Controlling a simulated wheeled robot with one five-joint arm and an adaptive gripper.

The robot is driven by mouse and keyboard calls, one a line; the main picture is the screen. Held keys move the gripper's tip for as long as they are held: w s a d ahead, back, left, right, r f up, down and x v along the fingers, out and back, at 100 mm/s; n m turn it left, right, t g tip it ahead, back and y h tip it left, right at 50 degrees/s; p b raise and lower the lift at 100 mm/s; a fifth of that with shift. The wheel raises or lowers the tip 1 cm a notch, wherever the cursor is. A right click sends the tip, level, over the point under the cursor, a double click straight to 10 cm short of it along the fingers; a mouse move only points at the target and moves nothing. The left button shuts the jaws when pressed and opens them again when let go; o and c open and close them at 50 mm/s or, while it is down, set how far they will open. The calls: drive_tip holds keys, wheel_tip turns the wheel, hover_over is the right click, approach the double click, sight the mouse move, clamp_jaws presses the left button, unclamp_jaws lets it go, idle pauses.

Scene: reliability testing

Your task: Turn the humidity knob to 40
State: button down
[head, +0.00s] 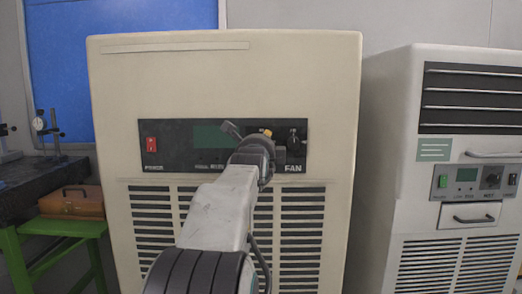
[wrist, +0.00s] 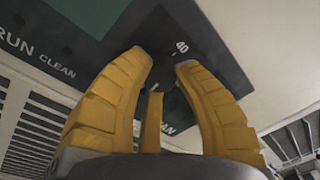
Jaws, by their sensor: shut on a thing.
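The tall beige cabinet (head: 225,85) has a dark control panel (head: 175,130) with a red switch, a green display and a dark knob (head: 294,135) above the letters FAN. In the wrist view, the yellow fingers of my gripper (wrist: 160,62) are at the panel, on both sides of the dark knob area. They are shut on the knob, which is mostly hidden and dark against the panel. A white "40" is printed just beyond the right fingertip. A small white mark shows between the fingers. I cannot tell surely where the knob points.
A second white unit (head: 395,110) with vents, a small panel and a handle stands at the right. A green bench (head: 62,228) with a brown toolbox (head: 72,203) and a dark table with a gauge stand at the left. Vent slats lie below the panel.

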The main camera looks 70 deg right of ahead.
drive_tip(key=shift+w+n+h+b, duration=0.1)
drive_tip(key=shift+n+h+b, duration=0.2)
drive_tip(key=shift+n+b, duration=2.05)
drive_tip(key=shift+n, duration=0.35)
drive_tip(key=c, duration=0.9)
unclamp_jaws()
drive_tip(key=shift+v, duration=6)
